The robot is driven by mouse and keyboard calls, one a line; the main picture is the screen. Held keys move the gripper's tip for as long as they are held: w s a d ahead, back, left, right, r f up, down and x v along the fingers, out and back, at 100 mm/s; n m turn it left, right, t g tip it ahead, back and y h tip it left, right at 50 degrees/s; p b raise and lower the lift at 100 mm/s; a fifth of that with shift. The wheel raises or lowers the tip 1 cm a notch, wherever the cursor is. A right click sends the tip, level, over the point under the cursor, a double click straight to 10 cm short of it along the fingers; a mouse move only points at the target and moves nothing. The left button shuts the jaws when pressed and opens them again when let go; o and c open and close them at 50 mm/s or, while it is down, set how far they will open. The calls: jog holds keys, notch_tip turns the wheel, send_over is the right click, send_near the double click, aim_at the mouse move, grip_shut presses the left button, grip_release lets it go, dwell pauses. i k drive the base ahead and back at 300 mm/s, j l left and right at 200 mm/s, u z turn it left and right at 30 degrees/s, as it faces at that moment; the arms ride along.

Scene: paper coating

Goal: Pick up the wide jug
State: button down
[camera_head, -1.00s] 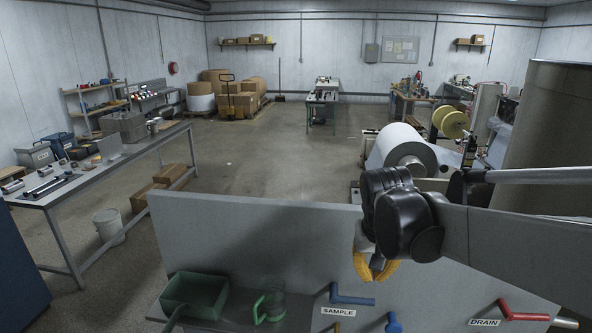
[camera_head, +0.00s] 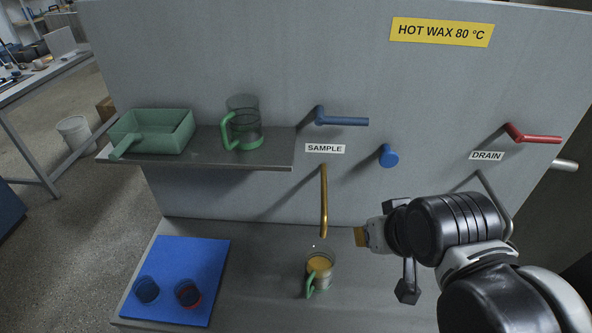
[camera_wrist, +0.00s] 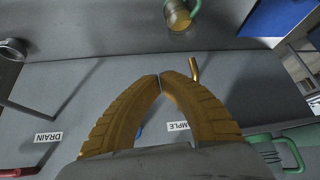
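Two jugs with green handles are in view, and I cannot tell for sure which is the wide one. A clear, empty-looking jug (camera_head: 246,122) stands upright on the shelf. A jug holding amber liquid (camera_head: 321,268) stands on the bench below the brass spout (camera_head: 324,200); it also shows at the top of the wrist view (camera_wrist: 179,14). My gripper (camera_head: 361,237) is to the right of the spout, above and to the right of the amber-filled jug, apart from both jugs. In the wrist view its yellow fingers (camera_wrist: 159,77) meet at the tips with nothing between them.
A green tray (camera_head: 184,130) sits left of the clear jug on the shelf (camera_head: 215,165). Two small cups stand on a blue mat (camera_head: 200,252) at the left of the bench. A blue SAMPLE lever (camera_head: 342,121), a blue knob (camera_head: 389,156) and a red DRAIN lever (camera_head: 533,137) stick out from the panel.

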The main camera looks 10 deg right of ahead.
aim_at(320, 260)
jog(key=k+j+u, duration=0.15)
jog(key=k+u, duration=0.25)
jog(key=k+j+u, duration=0.15)
jog(key=u, duration=0.2)
